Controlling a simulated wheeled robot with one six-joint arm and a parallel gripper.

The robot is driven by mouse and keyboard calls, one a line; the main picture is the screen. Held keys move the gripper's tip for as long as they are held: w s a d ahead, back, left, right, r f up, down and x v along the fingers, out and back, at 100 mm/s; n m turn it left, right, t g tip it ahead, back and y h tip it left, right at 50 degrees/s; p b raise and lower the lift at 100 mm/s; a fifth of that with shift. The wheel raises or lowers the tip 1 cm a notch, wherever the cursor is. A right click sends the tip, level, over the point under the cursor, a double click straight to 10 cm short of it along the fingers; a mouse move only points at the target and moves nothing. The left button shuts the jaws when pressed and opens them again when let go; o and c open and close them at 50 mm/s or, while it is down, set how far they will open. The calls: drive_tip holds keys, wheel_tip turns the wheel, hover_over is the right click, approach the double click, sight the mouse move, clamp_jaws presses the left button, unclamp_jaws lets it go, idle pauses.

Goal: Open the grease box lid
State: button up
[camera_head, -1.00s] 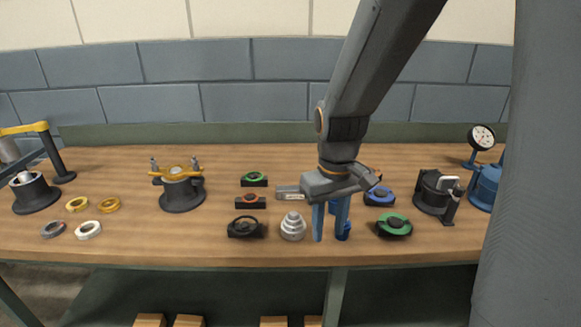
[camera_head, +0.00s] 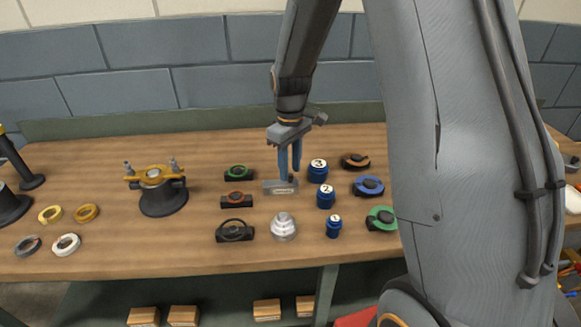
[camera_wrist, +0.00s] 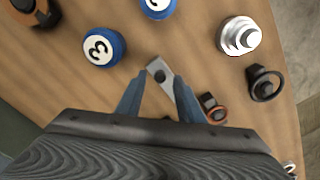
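A small grey metal box (camera_head: 279,187) sits mid-bench, with a label on its front; I take it to be the grease box. In the wrist view, its grey top with a dark round knob (camera_wrist: 160,75) shows ahead of and between my fingertips. My gripper (camera_head: 290,175) points down over the box, its two blue fingers apart. The wrist view also shows my gripper (camera_wrist: 158,90) open with nothing clamped. The box's lower part is hidden in the wrist view. I cannot tell whether the fingers touch it. The lid looks shut.
Numbered blue jars (camera_head: 326,196) stand close on the right. A stepped silver piece (camera_head: 284,226) is in front. Black holders with green, red and black rings (camera_head: 236,200) are on the left.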

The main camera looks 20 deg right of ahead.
drive_tip(key=shift+f, duration=0.65)
clamp_jaws()
